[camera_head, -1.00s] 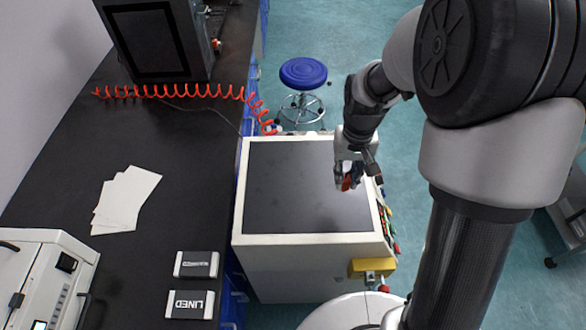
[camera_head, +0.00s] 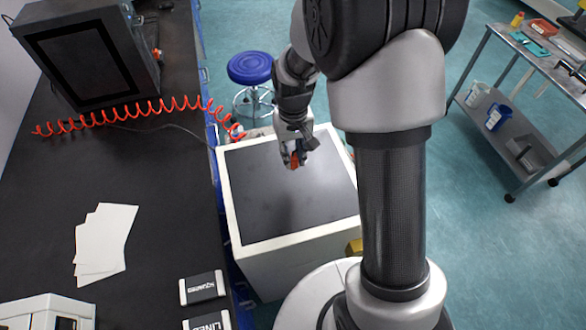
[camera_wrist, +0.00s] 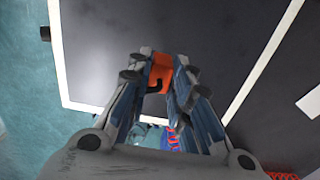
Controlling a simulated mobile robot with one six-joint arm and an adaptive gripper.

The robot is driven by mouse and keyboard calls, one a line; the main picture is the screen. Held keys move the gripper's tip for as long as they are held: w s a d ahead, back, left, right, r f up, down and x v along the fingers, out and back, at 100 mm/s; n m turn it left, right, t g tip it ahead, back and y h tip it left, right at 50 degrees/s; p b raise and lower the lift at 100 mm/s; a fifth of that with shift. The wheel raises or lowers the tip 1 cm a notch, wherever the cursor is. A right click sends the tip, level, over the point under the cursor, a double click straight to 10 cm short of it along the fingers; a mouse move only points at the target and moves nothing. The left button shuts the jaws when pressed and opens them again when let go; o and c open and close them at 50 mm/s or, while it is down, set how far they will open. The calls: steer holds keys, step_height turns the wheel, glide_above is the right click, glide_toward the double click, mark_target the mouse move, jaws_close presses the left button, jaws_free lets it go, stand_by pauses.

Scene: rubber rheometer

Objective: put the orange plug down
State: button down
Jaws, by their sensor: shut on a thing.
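The orange plug (camera_wrist: 161,72) is between the fingertips of my gripper (camera_wrist: 158,82) in the wrist view, and the fingers are shut on it. In the head view my gripper (camera_head: 294,160) points down over the dark top of a white cabinet (camera_head: 300,205), toward its far side. The orange plug (camera_head: 294,162) shows there as a small spot at the fingertips, partly hidden by the fingers. I cannot tell whether the plug touches the top.
The rest of the dark cabinet top looks bare. A black bench on the left holds white sheets (camera_head: 104,240), a coiled red hose (camera_head: 130,113) and small boxes (camera_head: 202,288). A blue stool (camera_head: 250,68) stands behind the cabinet. A grey cart (camera_head: 515,120) stands at the right.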

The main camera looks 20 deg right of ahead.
mark_target(293, 167)
steer(key=shift+w+f+b, duration=0.1)
steer(key=shift+f+b, duration=0.45)
steer(key=shift+f, duration=2.4)
steer(key=shift+f, duration=0.1)
steer(key=shift+f, duration=0.15)
steer(key=c, duration=1.4)
jaws_free()
steer(key=shift+c, duration=0.2)
